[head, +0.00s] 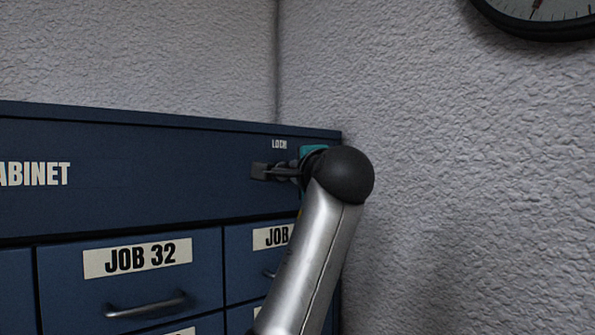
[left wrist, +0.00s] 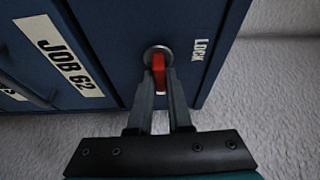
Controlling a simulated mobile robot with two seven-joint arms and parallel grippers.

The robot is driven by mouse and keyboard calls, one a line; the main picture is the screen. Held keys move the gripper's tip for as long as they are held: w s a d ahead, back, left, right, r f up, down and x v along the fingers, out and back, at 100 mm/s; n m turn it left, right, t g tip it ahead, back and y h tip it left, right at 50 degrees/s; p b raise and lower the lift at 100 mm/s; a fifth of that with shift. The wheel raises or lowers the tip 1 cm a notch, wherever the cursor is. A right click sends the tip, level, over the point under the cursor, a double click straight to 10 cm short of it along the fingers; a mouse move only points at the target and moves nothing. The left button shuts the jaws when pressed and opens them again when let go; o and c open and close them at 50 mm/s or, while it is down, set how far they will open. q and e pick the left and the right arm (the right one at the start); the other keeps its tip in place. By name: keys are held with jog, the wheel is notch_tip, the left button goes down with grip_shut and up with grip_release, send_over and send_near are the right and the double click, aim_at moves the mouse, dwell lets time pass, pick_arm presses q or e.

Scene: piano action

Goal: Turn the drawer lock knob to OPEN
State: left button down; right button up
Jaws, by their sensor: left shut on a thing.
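The drawer lock knob (left wrist: 158,64) shows in the left wrist view as a red lever on a round metal plate, on the blue cabinet face beside a LOCK label (left wrist: 200,49). My left gripper (left wrist: 159,90) has its two fingers on either side of the red lever and is shut on it. In the head view my left gripper (head: 268,172) is at the upper right of the cabinet, just below the LOCK label (head: 279,144). There the red lever cannot be made out. No OPEN mark is visible in either view. My right gripper is in neither view.
The blue cabinet (head: 150,210) has drawers with handles and labels, such as JOB 32 (head: 138,257). A textured wall (head: 450,180) stands close to the right of the cabinet. A clock (head: 540,12) hangs at the top right.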

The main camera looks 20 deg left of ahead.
pick_arm(q)
jog(key=shift+a+f+g, duration=0.1)
jog(key=shift+a+g, duration=0.05)
jog(key=shift+g, duration=0.15)
dwell(0.4)
jog(key=c, duration=0.8)
grip_release()
jog(key=shift+c, duration=0.2)
jog(key=b+v, duration=0.5)
jog(key=v, duration=1)
jog(key=shift+b, duration=0.35)
jog(key=shift+f, duration=0.15)
